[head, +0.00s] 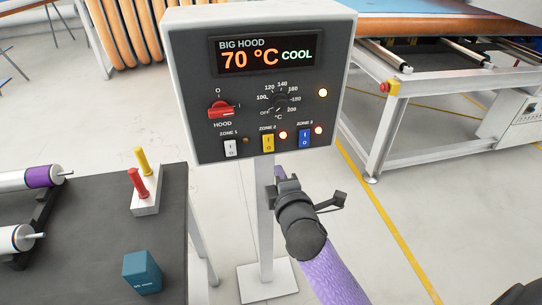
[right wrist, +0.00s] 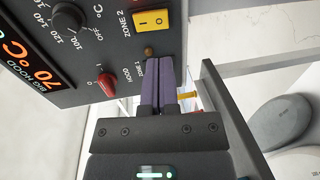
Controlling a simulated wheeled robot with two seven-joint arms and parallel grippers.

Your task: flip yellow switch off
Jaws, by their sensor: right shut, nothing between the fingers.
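The yellow switch (head: 268,143), labelled ZONE 2, is on the lower front of the grey control box (head: 190,50). The lamp (head: 283,135) beside it is lit. In the right wrist view the yellow switch (right wrist: 152,21) shows near the top, ahead of my fingertips and apart from them. My right gripper (head: 279,172) is just below the box's lower edge in the head view. Its fingers (right wrist: 158,68) are shut with nothing between them. They hide the ZONE 1 switch in the wrist view. My left gripper is not in view.
A white switch (head: 230,148) and a blue switch (head: 305,137) flank the yellow one. A red HOOD knob (head: 221,112) and a black dial (head: 280,101) sit above. A dark table (head: 95,200) stands at left; a white-framed machine (head: 385,125) stands at right.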

